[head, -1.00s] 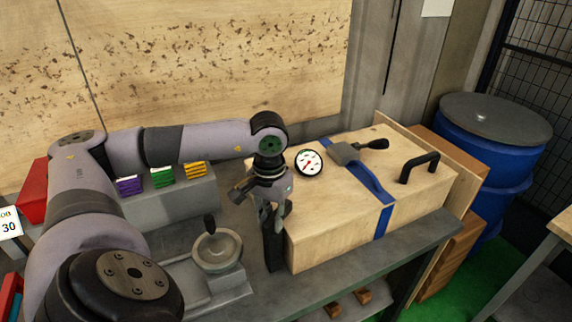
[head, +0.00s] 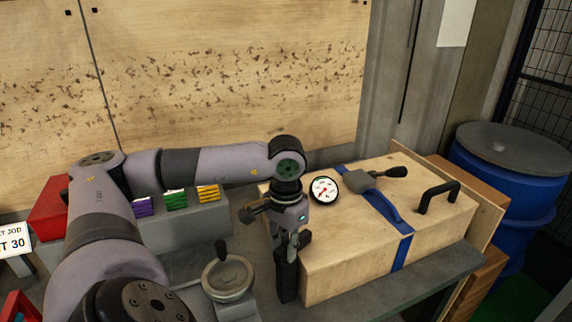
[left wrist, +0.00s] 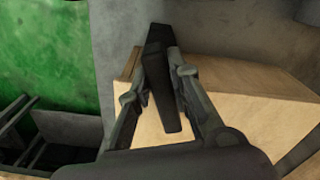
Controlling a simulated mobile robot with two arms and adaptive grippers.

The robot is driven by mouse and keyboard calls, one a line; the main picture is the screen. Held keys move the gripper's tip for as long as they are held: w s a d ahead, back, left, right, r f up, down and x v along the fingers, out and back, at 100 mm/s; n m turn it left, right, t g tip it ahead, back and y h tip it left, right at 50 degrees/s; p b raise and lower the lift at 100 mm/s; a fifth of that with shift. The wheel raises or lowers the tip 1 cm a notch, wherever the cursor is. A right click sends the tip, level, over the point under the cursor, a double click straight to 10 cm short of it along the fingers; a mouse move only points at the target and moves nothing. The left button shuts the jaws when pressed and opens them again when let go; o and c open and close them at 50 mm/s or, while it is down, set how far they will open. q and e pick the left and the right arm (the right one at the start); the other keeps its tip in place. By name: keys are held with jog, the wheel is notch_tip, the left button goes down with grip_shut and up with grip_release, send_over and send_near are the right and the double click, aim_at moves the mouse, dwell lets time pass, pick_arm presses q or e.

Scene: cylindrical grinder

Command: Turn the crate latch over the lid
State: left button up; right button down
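The wooden crate (head: 345,264) stands on the grey bench with its lid closed. The black latch (head: 287,276) is a dark bar at the crate's near left corner, hanging down with its lower end below the lid level. My left gripper (head: 290,242) points down at the latch's upper part. In the left wrist view the latch (left wrist: 162,80) runs between the two fingers of the left gripper (left wrist: 157,62); the fingers converge and appear to touch its sides. The fingertips partly hide the latch in the head view. My right gripper is not in view.
On the crate are a dial gauge (head: 324,190), a blue strap (head: 402,252) with a dark-handled buckle (head: 365,180), and a black carry handle (head: 440,195). A handwheel (head: 227,278) stands close left of the gripper. A blue barrel (head: 505,180) stands at right.

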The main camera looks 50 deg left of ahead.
pick_arm(q)
jog(key=o, duration=0.4)
notch_tip(320, 180, up, 12)
dwell(0.7)
dwell(0.5)
